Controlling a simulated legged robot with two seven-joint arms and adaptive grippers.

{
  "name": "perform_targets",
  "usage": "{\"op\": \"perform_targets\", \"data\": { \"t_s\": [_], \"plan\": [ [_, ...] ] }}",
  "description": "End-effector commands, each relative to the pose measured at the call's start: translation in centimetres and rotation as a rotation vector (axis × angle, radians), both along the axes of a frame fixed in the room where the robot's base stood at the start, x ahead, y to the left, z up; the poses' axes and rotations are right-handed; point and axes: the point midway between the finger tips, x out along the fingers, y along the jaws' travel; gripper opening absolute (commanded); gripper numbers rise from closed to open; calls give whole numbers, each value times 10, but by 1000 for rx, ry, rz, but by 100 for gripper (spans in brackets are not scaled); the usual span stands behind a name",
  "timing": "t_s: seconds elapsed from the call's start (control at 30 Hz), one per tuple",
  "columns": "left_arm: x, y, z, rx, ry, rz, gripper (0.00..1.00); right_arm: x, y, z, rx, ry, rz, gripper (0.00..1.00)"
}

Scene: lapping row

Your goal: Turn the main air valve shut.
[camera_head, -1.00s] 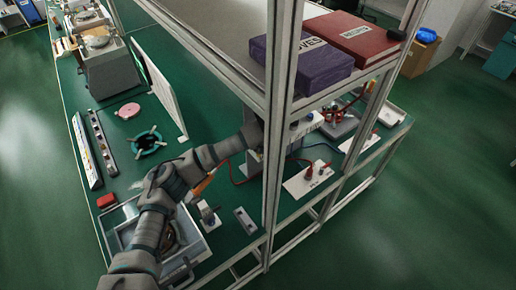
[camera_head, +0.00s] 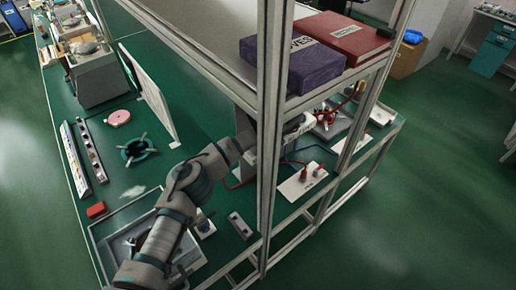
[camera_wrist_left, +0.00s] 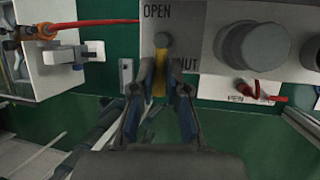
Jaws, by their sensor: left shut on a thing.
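The main air valve shows in the left wrist view as a yellow lever (camera_wrist_left: 159,84) below a grey round pivot (camera_wrist_left: 162,41) on a light grey panel (camera_wrist_left: 188,18). The panel reads OPEN above the pivot; a partly covered label ending in "UT" is at its lower right. The lever points down in this picture. My left gripper (camera_wrist_left: 161,82) is shut on the lever, one finger on each side. In the head view my left arm reaches behind the frame post, which hides the gripper and the lever. My right gripper is in neither view.
The metal frame post (camera_head: 271,130) stands close to my forearm. A shelf above holds a purple box (camera_head: 305,65) and a red box (camera_head: 345,38). A large grey knob (camera_wrist_left: 252,45) is right of the lever. A tray (camera_head: 105,228) lies beneath my arm.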

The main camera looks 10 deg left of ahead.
Motion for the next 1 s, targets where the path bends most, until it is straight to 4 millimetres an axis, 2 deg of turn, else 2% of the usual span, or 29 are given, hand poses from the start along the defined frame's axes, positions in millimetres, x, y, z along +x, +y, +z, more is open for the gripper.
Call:
{"op": "perform_targets", "data": {
  "t_s": [0.03, 0.5, 0.53, 0.6, 0.63, 1.0],
  "plan": [
    [-4, -5, -6, -5, 16, 0, 0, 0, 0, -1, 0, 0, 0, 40],
    [-3, -7, -6, -7, 15, 8, 0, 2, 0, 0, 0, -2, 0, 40],
    [-3, -7, -6, -8, 16, 8, 19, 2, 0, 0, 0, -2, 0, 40],
    [-3, -7, -5, -7, 15, 9, 37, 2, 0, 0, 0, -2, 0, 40],
    [-3, -6, -5, -7, 14, 9, 39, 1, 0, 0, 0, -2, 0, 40],
    [-1, -1, -2, -7, 7, -6, 39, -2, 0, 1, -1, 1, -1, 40]
  ]
}}
